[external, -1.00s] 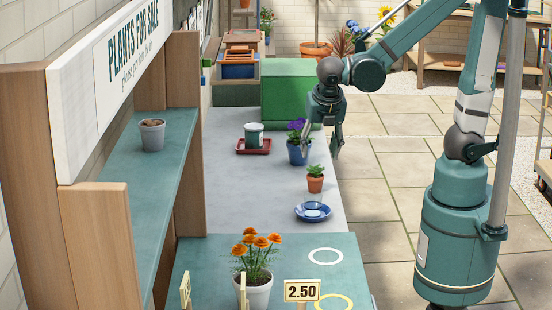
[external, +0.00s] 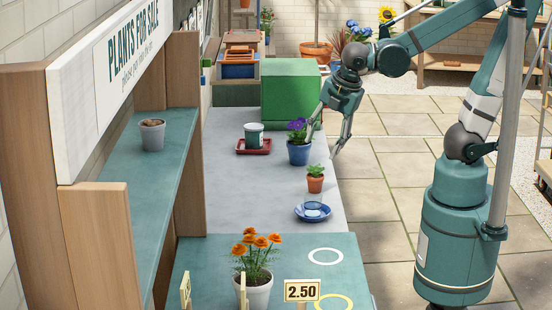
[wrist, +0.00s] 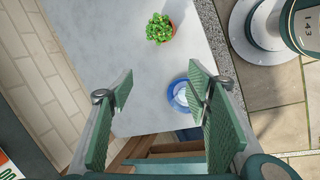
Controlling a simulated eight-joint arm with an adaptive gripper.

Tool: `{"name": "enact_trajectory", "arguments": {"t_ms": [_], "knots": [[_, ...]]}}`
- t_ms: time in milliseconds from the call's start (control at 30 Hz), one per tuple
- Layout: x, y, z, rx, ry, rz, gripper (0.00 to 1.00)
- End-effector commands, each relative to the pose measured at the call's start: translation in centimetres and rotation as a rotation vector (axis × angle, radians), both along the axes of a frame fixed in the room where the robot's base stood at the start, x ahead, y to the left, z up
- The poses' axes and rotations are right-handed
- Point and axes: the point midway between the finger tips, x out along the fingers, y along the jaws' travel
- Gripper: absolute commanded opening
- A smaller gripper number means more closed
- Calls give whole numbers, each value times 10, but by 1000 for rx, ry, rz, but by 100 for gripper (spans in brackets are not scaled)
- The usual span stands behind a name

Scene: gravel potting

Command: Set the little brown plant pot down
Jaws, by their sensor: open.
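The little brown plant pot (external: 315,185) is terracotta with a small green plant and stands upright on the grey bench top, near its right edge. In the wrist view the brown pot (wrist: 170,37) shows near the top, beyond my fingers and mostly under its leaves. My gripper (external: 323,144) is open and empty, above the bench's right edge, up and behind the brown pot in the external view. In the wrist view my gripper's two green-padded fingers (wrist: 158,92) are spread wide with nothing between them.
A blue saucer (external: 304,216) with a glass-like item lies in front of the brown pot. A blue pot with purple flowers (external: 299,153) stands close behind it. The bench's left middle is clear.

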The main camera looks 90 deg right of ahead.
Motion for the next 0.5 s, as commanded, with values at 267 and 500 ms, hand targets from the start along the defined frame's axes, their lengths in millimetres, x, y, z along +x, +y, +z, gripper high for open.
{"name": "enact_trajectory", "arguments": {"t_ms": [267,500], "knots": [[-10,23,23,204,-184,-318,48],[-18,43,43,411,-315,-597,48]]}}
